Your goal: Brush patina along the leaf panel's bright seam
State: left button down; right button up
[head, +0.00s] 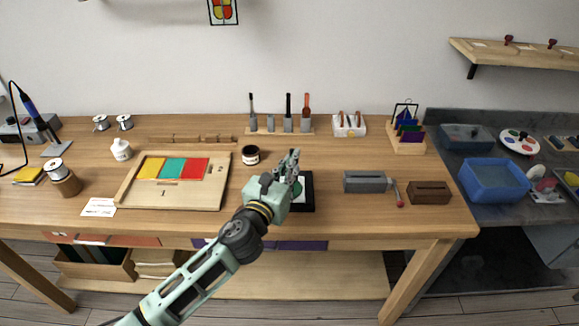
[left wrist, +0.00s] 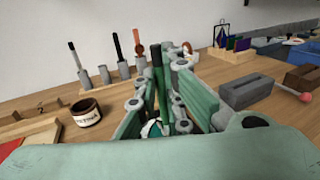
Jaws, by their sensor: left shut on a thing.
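The leaf panel (head: 297,187) shows as a green and white piece on a black mat (head: 308,200), mostly hidden behind my left gripper (head: 290,164). Part of it shows low between the fingers in the left wrist view (left wrist: 154,129). My left gripper is shut on a slim dark upright handle (left wrist: 157,72), seemingly a brush, held over the panel. Its tip is hidden, so I cannot tell whether it touches the seam. The patina jar (head: 251,156), dark with a pale label, stands open behind and left of the mat; it also shows in the left wrist view (left wrist: 87,113). My right gripper is out of view.
A tool rack (head: 262,132) at the back holds several tools, with one holder empty. A wooden tray (head: 136,192) with coloured panes lies left. A grey block (head: 364,182) and a brown block (head: 429,193) stand right. The table's front edge is near.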

pick_arm(q)
jog(key=shift+w, duration=0.15)
jog(key=shift+w, duration=0.5)
jog(key=shift+w, duration=0.55)
jog(key=shift+w, duration=0.65)
jog(key=shift+w, duration=0.1)
jog(key=shift+w, duration=0.4)
